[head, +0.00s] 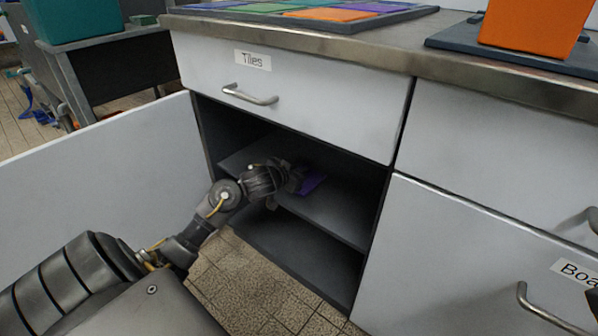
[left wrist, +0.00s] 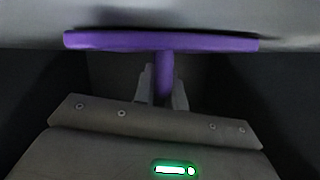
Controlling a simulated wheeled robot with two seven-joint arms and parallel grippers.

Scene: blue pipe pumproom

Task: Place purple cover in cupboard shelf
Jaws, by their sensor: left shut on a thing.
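The purple cover (head: 312,184) is inside the open cupboard, just above or at the middle shelf (head: 335,211); I cannot tell whether it touches the shelf. In the left wrist view the purple cover (left wrist: 160,41) shows as a wide flat bar with a stem. My left gripper (head: 292,178) reaches into the cupboard. Its fingers (left wrist: 163,88) are shut on the stem of the cover. Part of the cover is hidden behind the gripper in the head view. My right gripper is not clearly in view.
The cupboard door (head: 95,175) stands open at the left. A drawer labelled Tiles (head: 300,105) is shut above the opening. A lower compartment floor (head: 300,262) is bare. A shut cabinet front (head: 460,260) stands at the right. The counter (head: 400,50) overhangs the drawers.

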